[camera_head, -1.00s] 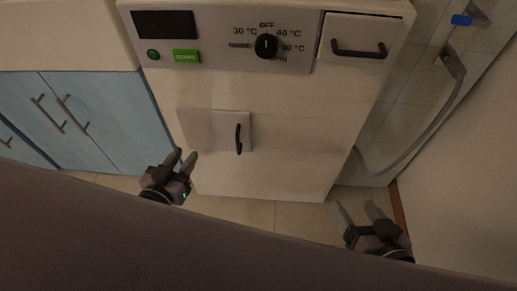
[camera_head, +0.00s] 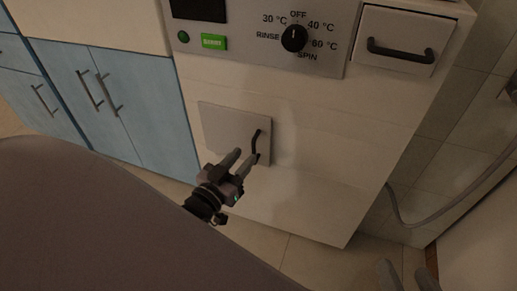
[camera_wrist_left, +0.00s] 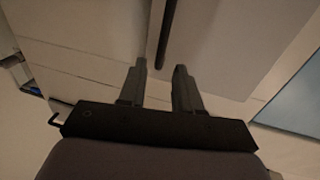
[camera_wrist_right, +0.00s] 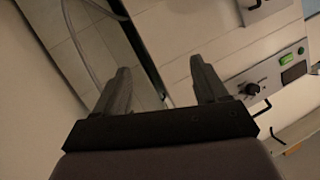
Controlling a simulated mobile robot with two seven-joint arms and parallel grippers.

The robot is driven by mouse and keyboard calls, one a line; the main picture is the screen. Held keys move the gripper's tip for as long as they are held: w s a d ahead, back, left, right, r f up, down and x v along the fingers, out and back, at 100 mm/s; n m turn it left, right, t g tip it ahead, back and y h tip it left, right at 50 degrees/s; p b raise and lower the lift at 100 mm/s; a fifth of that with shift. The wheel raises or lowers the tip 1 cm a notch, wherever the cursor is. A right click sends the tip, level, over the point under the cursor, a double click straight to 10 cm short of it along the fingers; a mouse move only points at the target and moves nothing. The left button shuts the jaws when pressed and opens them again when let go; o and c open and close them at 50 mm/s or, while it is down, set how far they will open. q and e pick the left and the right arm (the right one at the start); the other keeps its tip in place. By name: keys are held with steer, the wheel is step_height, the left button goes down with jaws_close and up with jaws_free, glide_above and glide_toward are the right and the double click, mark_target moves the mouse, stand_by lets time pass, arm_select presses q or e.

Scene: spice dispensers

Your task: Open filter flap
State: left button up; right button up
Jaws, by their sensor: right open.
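The filter flap (camera_head: 222,127) is a pale square panel low on the white machine front, and it looks closed. Its dark upright handle (camera_head: 257,138) is at the flap's right side. My left gripper (camera_head: 246,157) is open, with its fingertips at the lower end of the handle. In the left wrist view the handle (camera_wrist_left: 166,38) lies ahead, lined up with the gap between the fingers (camera_wrist_left: 160,67); I cannot tell whether they touch it. My right gripper (camera_head: 407,270) is open and empty at the lower right, away from the flap; its fingers show in the right wrist view (camera_wrist_right: 160,70).
Above the flap are the dial (camera_head: 294,38), the green start button (camera_head: 213,42) and a drawer with a dark handle (camera_head: 400,50). Blue cabinets (camera_head: 110,100) stand at the left. A grey hose (camera_head: 450,205) runs along the tiled wall at the right. Floor shows below the machine.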

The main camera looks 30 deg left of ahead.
mark_target(253, 147)
arm_select(q)
steer(key=shift+w+a+b, duration=0.1)
steer(key=shift+w+b, duration=0.85)
steer(key=shift+w, duration=2.05)
arm_select(e)
steer(key=shift+s+d+n+t+h, duration=0.15)
steer(key=shift+d+n+t+h, duration=0.15)
steer(key=shift+d+t, duration=0.3)
arm_select(q)
jaws_close()
